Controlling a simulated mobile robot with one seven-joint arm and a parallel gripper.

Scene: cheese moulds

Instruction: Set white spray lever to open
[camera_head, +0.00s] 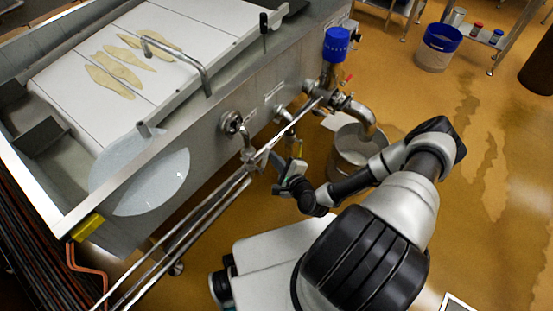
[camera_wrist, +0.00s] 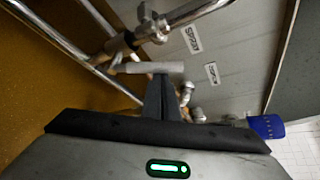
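The white spray lever (camera_wrist: 140,68) is a pale grey-white bar lying crosswise in the wrist view, beside a chrome valve and pipe (camera_wrist: 150,30). A label reading SPRAY (camera_wrist: 193,40) is on the steel wall behind it. My gripper (camera_wrist: 161,78) has its dark fingers together, their tips at the lever's lower edge. I cannot tell whether they touch it, and nothing shows between them. In the head view my gripper (camera_head: 278,162) is low beside the vat's front pipework; the lever is hard to make out there.
The steel vat (camera_head: 190,125) fills the upper left, with a long rail (camera_head: 190,235) along its front. A blue-topped valve (camera_head: 337,45) and a metal bucket (camera_head: 352,150) stand right of my gripper. A blue-rimmed bin (camera_head: 438,48) is farther back. The floor at right is open.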

